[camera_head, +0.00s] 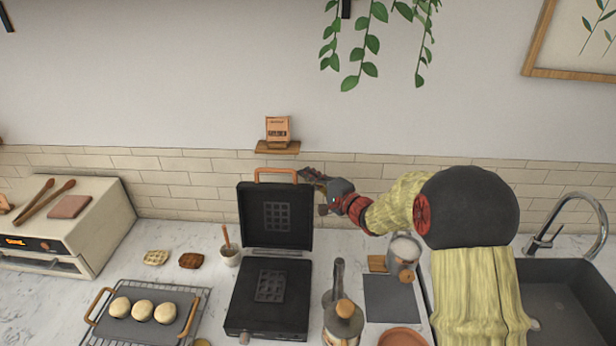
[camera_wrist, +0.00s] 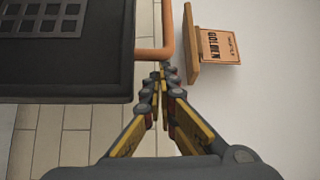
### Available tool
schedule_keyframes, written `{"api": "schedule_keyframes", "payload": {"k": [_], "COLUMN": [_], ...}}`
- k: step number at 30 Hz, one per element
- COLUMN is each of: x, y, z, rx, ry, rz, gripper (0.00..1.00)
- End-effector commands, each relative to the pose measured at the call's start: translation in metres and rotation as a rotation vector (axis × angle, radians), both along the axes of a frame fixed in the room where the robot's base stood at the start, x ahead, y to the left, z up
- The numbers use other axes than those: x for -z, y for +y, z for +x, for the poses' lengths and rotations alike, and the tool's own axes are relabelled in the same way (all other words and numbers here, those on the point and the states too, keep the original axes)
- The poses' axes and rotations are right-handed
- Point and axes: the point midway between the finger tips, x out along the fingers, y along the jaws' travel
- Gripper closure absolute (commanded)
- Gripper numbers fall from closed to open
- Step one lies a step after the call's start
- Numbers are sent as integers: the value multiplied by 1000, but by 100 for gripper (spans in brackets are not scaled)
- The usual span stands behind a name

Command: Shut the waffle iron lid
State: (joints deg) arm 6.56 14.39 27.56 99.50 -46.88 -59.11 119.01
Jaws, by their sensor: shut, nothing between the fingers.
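The black waffle iron (camera_head: 268,295) stands on the counter with its lid (camera_head: 275,216) raised upright. Grid plates show on the lid and base. The lid's copper-coloured handle (camera_head: 276,171) is along the top edge. My gripper (camera_head: 305,174) is shut and empty at the lid's upper right corner, by the right end of the handle. In the wrist view, my gripper's closed fingertips (camera_wrist: 160,72) are close to the handle (camera_wrist: 167,30), beside the lid (camera_wrist: 70,50); I cannot tell if they touch it.
A small shelf (camera_head: 278,148) with a box is on the wall behind the lid. A kettle (camera_head: 343,318) stands right of the iron, and a small pot (camera_head: 229,256) stands left. A rack with buns (camera_head: 143,310) is further left. A sink (camera_head: 565,300) is at the right.

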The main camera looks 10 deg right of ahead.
Motion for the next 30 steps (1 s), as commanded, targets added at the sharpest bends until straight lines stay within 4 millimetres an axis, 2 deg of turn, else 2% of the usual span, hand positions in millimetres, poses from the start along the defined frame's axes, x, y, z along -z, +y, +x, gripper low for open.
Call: {"api": "schedule_keyframes", "payload": {"k": [8, 21, 30], "x": [-4, -6, -4], "y": [6, 22, 29], "z": [-29, -111, -147], "rx": [-1, -1, -2], "ry": [-100, -395, -527], "rz": [-18, -77, -103], "gripper": [100, 100, 100]}}
